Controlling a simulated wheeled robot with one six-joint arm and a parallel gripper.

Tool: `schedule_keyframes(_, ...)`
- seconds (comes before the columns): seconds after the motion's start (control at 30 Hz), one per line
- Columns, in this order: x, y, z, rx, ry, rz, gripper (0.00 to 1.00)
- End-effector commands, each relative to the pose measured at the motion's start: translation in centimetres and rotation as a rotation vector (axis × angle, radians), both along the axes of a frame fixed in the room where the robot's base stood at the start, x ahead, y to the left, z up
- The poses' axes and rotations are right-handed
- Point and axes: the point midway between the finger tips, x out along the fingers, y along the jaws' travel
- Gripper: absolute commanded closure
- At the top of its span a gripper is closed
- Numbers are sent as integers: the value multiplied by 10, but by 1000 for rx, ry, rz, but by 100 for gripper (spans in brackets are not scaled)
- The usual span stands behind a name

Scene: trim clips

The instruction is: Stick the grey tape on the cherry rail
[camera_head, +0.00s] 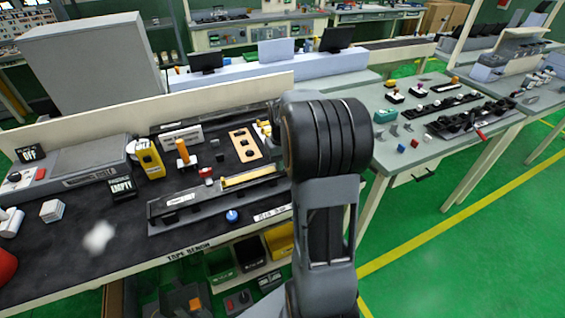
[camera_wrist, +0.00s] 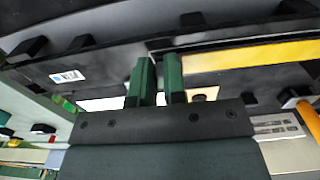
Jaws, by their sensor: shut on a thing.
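In the wrist view, my gripper (camera_wrist: 158,80) shows as two green fingers with a narrow gap between them. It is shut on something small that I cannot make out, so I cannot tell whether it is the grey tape. The fingers reach toward a long dark fixture holding a yellow strip (camera_wrist: 265,54). In the head view, that fixture (camera_head: 195,210) lies on the tape bench with the yellow strip (camera_head: 248,177) along it. My arm hides the gripper and the fixture's right end there. I cannot pick out a cherry-coloured rail in either view.
A small red block (camera_head: 206,175) stands behind the fixture, and a blue knob (camera_head: 232,215) in front. A yellow device (camera_head: 149,158), an orange-topped post (camera_head: 182,151) and a tan plate (camera_head: 245,145) stand farther back. Bins (camera_head: 219,265) sit below the bench. Green floor is free at right.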

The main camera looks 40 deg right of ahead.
Motion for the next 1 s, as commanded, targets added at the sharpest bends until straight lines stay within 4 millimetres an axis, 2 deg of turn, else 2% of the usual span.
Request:
schedule_keyframes(0.37, 0, 0, 0, 0, 0, 0, 100)
schedule_keyframes(0.4, 0, 0, 0, 0, 0, 0, 85)
schedule_keyframes(0.67, 0, 0, 0, 0, 0, 0, 60)
schedule_keyframes(1.0, 0, 0, 5, 0, -1, 0, 58)
